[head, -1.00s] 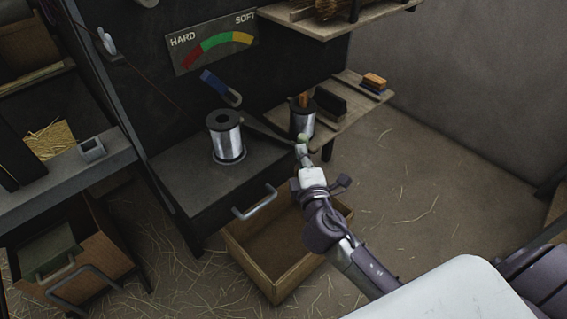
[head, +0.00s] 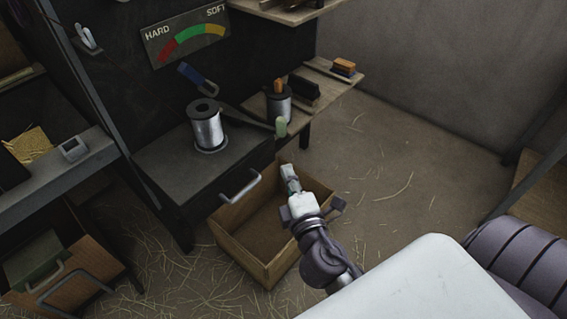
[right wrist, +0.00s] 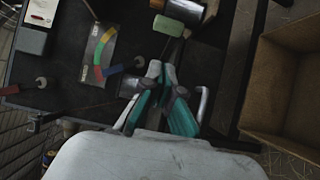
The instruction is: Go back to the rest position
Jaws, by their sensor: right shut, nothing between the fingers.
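My right gripper (head: 287,171) is shut and empty. The green end of the lever (right wrist: 178,33) lies a little beyond the fingertips there. My left gripper is not in view.
A HARD–SOFT gauge (head: 186,36) is on the back panel, with a blue pointer (head: 197,78) below it. A drawer handle (head: 240,187) juts out near my gripper. The floor at right is clear.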

